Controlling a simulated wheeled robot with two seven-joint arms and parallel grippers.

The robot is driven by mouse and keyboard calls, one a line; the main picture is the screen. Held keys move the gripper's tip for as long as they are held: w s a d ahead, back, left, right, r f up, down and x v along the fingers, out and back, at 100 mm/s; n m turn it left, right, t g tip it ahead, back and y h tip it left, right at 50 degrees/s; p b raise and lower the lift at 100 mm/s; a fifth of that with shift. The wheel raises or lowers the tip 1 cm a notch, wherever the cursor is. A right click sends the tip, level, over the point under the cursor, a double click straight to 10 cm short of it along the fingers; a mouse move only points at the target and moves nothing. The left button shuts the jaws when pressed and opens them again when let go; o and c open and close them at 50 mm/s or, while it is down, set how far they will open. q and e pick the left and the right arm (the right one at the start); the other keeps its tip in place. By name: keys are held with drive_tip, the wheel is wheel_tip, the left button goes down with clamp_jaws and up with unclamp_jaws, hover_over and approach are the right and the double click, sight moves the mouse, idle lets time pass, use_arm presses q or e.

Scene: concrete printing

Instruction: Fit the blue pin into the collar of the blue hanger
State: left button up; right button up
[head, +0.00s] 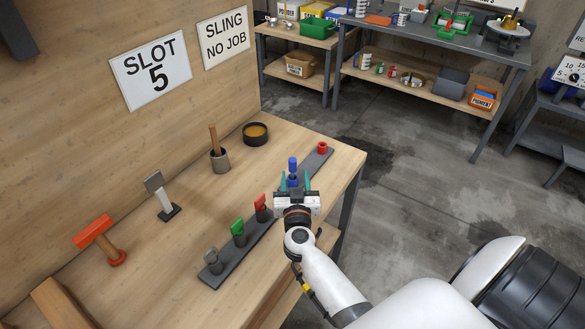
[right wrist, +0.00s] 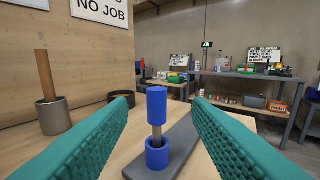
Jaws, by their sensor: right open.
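A blue pin (head: 292,164) with a blue head and a grey shaft stands upright on the dark grey strip (head: 225,265) on the wooden bench. In the right wrist view, the pin (right wrist: 157,97) rises from a blue ring-shaped base (right wrist: 158,156). My right gripper (head: 294,182) is open, its teal fingers to either side of the pin's line. A gap shows between each finger and the pin, and nothing is held. I cannot make out a separate blue hanger. My left gripper is not in view.
Red (head: 260,208), green (head: 238,232) and grey (head: 212,261) pieces stand along the strip, with a red ring (head: 322,148) at its far end. A pot with a wooden handle (head: 219,159), a dark bowl (head: 255,133) and a red-headed hammer (head: 97,232) stand to the left.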

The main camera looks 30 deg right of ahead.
sight(293, 166)
drive_tip(key=x, duration=0.4)
drive_tip(key=b+x, duration=0.1)
drive_tip(key=x, duration=0.2)
drive_tip(key=shift+w+a+f, duration=0.15)
drive_tip(key=shift+w+f, duration=0.1)
drive_tip(key=shift+f, duration=0.1)
drive_tip(key=shift+s+r, duration=0.1)
drive_tip(key=shift+c, duration=0.7)
clamp_jaws()
